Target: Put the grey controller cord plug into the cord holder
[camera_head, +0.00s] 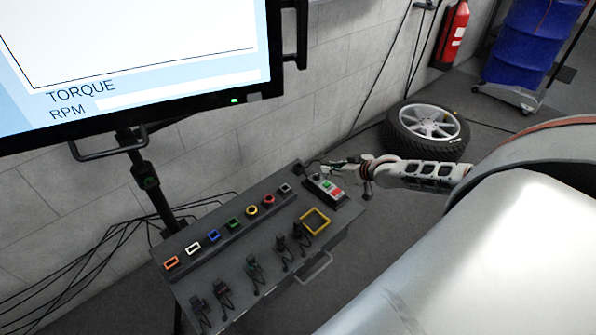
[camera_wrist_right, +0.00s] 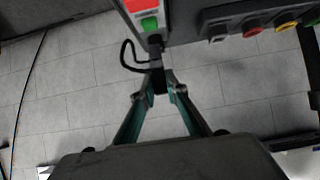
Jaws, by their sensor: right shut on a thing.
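My right gripper (camera_head: 333,164) reaches in from the right, just past the far right corner of the dark control bench. In the right wrist view its two fingers (camera_wrist_right: 159,86) are shut on a dark plug (camera_wrist_right: 156,66). A black cord (camera_wrist_right: 126,56) loops beside the plug, close to a small controller (camera_wrist_right: 148,14) with red and green buttons. The controller also shows on the bench (camera_head: 325,188) in the head view, just below the gripper. I cannot tell for sure which part is the cord holder. My left gripper is not in view.
The bench (camera_head: 200,277) carries a row of coloured-ringed parts, a grey one (camera_head: 286,188) at its right end, several dark plugs (camera_head: 254,270) in front and a yellow square frame (camera_head: 315,222). A monitor (camera_head: 150,112) stands at left. A wheel (camera_head: 428,131) lies on the floor behind.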

